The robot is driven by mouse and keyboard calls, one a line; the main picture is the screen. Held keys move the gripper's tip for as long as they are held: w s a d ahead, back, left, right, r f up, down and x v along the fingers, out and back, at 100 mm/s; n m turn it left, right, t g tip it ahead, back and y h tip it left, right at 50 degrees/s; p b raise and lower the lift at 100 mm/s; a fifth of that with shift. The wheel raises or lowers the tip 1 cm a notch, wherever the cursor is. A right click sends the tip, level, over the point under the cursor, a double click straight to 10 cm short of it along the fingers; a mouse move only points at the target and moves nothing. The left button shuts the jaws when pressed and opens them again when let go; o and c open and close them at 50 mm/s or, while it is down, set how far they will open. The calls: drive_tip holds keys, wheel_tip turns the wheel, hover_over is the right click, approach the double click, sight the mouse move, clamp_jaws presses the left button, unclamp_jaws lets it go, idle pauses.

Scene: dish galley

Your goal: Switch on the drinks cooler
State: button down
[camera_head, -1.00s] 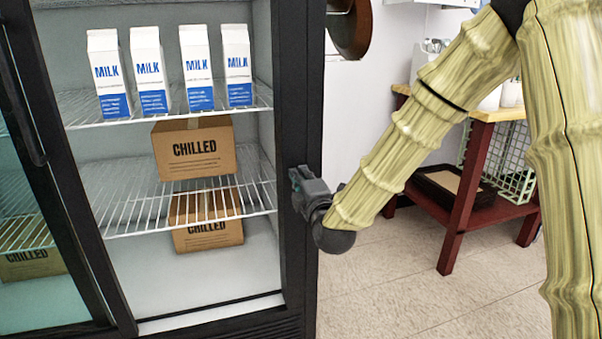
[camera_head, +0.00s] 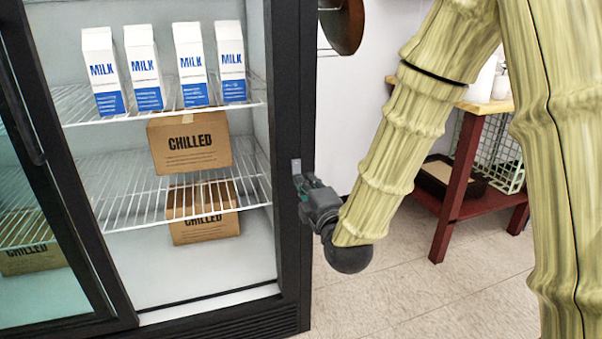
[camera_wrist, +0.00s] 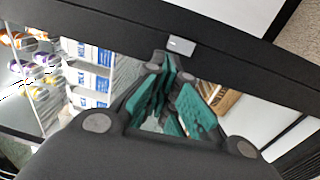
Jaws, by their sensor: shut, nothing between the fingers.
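The drinks cooler (camera_head: 294,95) stands at the left with a black frame and lit shelves. A small grey switch plate (camera_head: 296,166) sits on its right-hand front post; it also shows in the wrist view (camera_wrist: 181,46). I cannot read the rocker's position. My gripper (camera_head: 301,182) is shut and empty, its tips at the post just below the plate. In the wrist view my gripper (camera_wrist: 163,62) has its dark fingers with teal pads right beside the plate. I cannot tell whether the tips touch the post.
Milk cartons (camera_head: 143,68) stand on the cooler's top visible shelf, with chilled boxes (camera_head: 190,142) below. A sliding glass door (camera_head: 35,190) covers the left side. A wooden-topped red table (camera_head: 462,180) stands at the right behind my arm. The floor (camera_head: 400,300) between is clear.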

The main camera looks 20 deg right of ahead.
drive_tip(key=s, duration=0.4)
drive_tip(key=shift+d+r, duration=0.1)
drive_tip(key=shift+r, duration=0.2)
drive_tip(key=s+f+m+g, duration=0.3)
drive_tip(key=f, duration=0.7)
drive_tip(key=s+f+m+g, duration=0.3)
drive_tip(key=f, duration=0.8)
drive_tip(key=s+f+m+g, duration=0.3)
drive_tip(key=f, duration=0.7)
drive_tip(key=s+d+f+m+g+h, duration=0.1)
drive_tip(key=s+f+m+g, duration=0.4)
drive_tip(key=s+f, duration=0.75)
drive_tip(key=s+d+f+m+g, duration=0.1)
drive_tip(key=s+f+m+g, duration=0.4)
drive_tip(key=s+f, duration=0.75)
wheel_tip(320, 180, up, 30)
drive_tip(key=s+p, duration=0.2)
drive_tip(key=p, duration=2.5)
drive_tip(key=shift+s+a+f+p, duration=0.15)
drive_tip(key=shift+s+f+p, duration=0.15)
drive_tip(key=shift+s, duration=0.1)
